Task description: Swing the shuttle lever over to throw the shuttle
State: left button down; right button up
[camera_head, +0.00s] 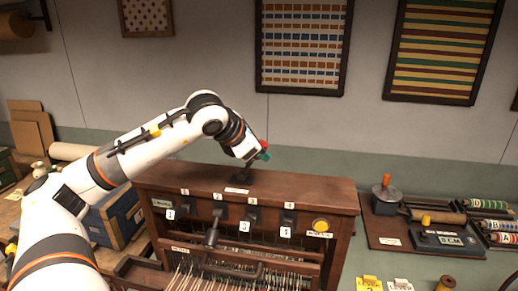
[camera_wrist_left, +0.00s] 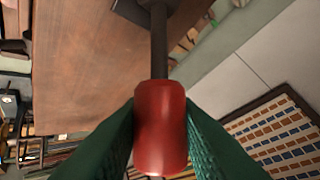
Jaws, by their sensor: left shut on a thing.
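The shuttle lever has a red knob on a dark rod, rising from a dark base on top of the brown wooden loom (camera_head: 310,190). In the left wrist view the red knob (camera_wrist_left: 160,128) sits between the two green fingers of my left gripper, which is shut on it. In the head view my left gripper (camera_head: 262,153) is at the lever's top, above the loom's top board, and a bit of red shows there. Most of the rod is hidden by my gripper in the head view; the rod (camera_wrist_left: 159,40) shows clearly in the left wrist view. My right gripper is out of view.
The loom front carries numbered tabs, a dark handle (camera_head: 212,230) and a yellow round button (camera_head: 320,225). A tray (camera_head: 390,238) with tools and lettered rolls lies at right. A blue box (camera_head: 115,220) stands at left. Framed textiles hang on the wall behind.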

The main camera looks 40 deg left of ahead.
pick_arm(q)
jog(key=c, duration=1.1)
grip_release()
jog(key=shift+w+f, duration=0.1)
jog(key=shift+s+r, duration=0.3)
jog(key=shift+s, duration=0.05)
jog(key=b+v, duration=0.3)
jog(key=v, duration=0.8)
jog(key=shift+d+r, duration=0.1)
